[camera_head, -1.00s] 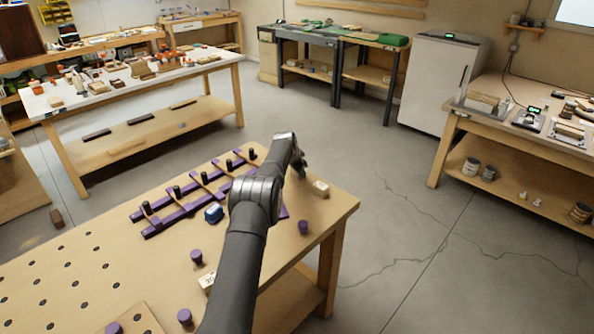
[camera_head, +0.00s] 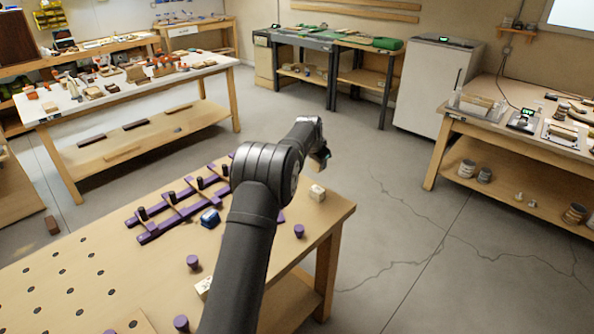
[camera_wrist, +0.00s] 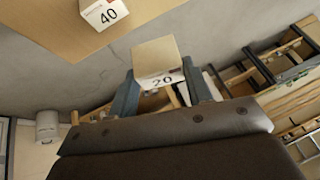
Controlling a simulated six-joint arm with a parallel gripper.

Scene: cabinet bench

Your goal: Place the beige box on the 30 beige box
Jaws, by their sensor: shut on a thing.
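My gripper (camera_wrist: 161,84) is shut on a beige box (camera_wrist: 158,54) marked 20, held between its two fingers in the wrist view. A beige box marked 40 (camera_wrist: 103,13) stands on the bench top at the upper left there. In the head view my gripper (camera_head: 321,158) is raised over the bench's far right corner, and the held box is hard to make out. A beige box (camera_head: 317,193) sits on the bench near that corner, below my gripper. Another beige box (camera_head: 203,286) is partly hidden behind my arm. Its marking is too small to read.
The wooden bench (camera_head: 75,261) carries a purple rack (camera_head: 187,211), a blue item (camera_head: 210,218) and purple knobs (camera_head: 299,231). The bench's right edge drops to open floor. A white cabinet (camera_head: 436,88) and a side table stand farther right.

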